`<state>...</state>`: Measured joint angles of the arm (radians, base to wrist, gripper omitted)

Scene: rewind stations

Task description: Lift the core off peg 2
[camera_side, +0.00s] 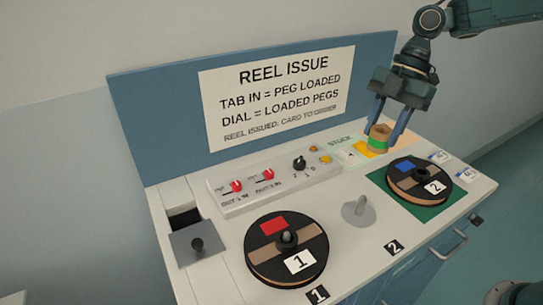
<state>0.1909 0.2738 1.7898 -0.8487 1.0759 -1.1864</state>
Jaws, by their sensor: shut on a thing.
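My gripper (382,134) is at the upper right, pointing down. Its fingers are shut on a tan core (379,131) with a green band low on it. The core is at the yellow patch behind the right reel; I cannot tell whether it touches the surface. Peg 2 (357,207), a short grey post on a round base, stands bare behind the label 2 (394,247). It is apart from the core and gripper.
A black reel with a card 1 (287,250) sits on the front peg. Another reel with a card 2 (420,183) lies on a green mat (457,200). A switch panel (268,183) with red knobs and a dial stands behind.

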